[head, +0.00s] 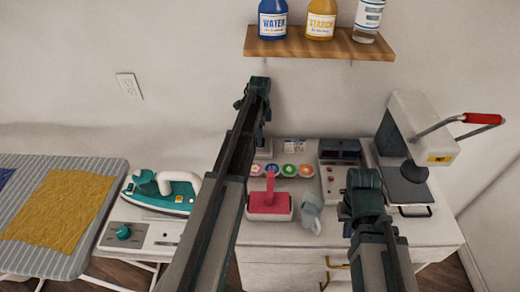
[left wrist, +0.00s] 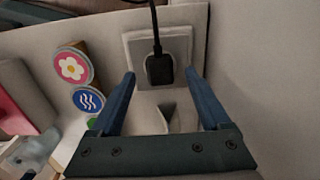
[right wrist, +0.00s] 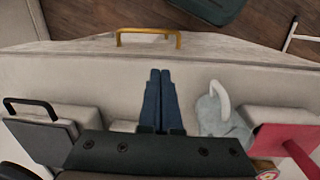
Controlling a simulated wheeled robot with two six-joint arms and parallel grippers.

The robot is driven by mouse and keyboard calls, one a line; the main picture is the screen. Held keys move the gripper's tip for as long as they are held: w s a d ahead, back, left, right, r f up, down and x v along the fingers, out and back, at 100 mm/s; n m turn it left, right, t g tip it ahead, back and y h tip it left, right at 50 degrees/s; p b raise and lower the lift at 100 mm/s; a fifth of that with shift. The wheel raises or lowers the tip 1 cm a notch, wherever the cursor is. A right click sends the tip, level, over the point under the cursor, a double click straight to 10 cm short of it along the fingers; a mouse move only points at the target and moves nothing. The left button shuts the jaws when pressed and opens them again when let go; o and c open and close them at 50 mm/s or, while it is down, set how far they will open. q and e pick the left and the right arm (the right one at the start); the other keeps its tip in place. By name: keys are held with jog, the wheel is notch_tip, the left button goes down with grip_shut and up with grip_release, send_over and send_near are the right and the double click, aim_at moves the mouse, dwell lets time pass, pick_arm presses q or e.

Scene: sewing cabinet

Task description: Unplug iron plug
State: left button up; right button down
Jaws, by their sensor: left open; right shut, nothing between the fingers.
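A black plug (left wrist: 160,69) with a black cord sits in a white socket plate (left wrist: 180,44) in the left wrist view. My left gripper (left wrist: 160,74) is open, with one finger on each side of the plug; I cannot tell whether they touch it. In the head view my left arm and gripper (head: 262,142) hide the plug. My right gripper (right wrist: 160,72) is shut and empty above the counter's front edge.
Round coloured labels (head: 288,170) line the back. A bottle shelf (head: 320,43) is above. An ironing board (head: 90,170) is left.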

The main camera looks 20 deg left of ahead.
pick_arm(q)
notch_tip(320, 180, down, 2)
jog(key=shift+f+b, duration=0.1)
jog(key=shift+b, duration=0.5)
pick_arm(e)
notch_tip(320, 180, down, 2)
jog(key=shift+f, duration=0.1)
pick_arm(q)
jog(key=shift+c, duration=0.3)
grip_shut()
jog(key=shift+r, duration=0.25)
pick_arm(e)
jog(key=shift+r, duration=0.3)
